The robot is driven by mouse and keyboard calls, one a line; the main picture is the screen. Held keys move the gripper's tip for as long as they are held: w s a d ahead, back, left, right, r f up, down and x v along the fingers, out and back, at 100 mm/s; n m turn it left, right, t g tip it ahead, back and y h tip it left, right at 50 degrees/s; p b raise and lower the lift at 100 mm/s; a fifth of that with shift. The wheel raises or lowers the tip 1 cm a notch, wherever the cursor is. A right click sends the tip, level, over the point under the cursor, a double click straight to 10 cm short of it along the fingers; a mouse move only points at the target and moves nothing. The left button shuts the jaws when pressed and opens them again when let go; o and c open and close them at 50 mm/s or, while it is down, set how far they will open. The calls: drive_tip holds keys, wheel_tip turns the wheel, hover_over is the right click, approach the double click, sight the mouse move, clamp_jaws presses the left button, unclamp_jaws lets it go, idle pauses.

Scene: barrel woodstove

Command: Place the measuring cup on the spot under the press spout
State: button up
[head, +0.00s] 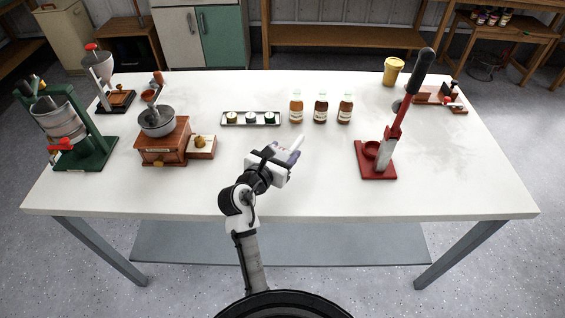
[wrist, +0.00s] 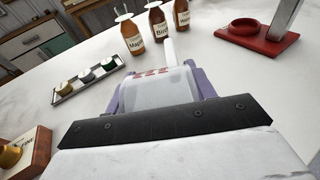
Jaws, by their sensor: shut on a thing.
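My gripper (head: 286,154) is shut on the measuring cup, above the middle of the white table. In the wrist view the cup (wrist: 155,95) is pale and translucent with red marks, between two purple fingers, its white handle (wrist: 169,52) pointing away. In the head view the gripper mostly hides it. A red lever press (head: 385,150) stands to the right of my gripper, with a red ring on its base; the base also shows in the wrist view (wrist: 262,40). A green-framed device (head: 62,125) with a cylinder and red parts stands at the far left. I cannot make out which has the spout.
Three labelled bottles (head: 320,108) and a tray of small jars (head: 250,118) stand behind my gripper. A wooden grinder (head: 165,143) with an open drawer is to the left. A yellow cup (head: 393,70) is at the back right.

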drive_tip(key=shift+f, duration=2.1)
drive_tip(key=shift+f, duration=0.1)
drive_tip(key=o, duration=1.1)
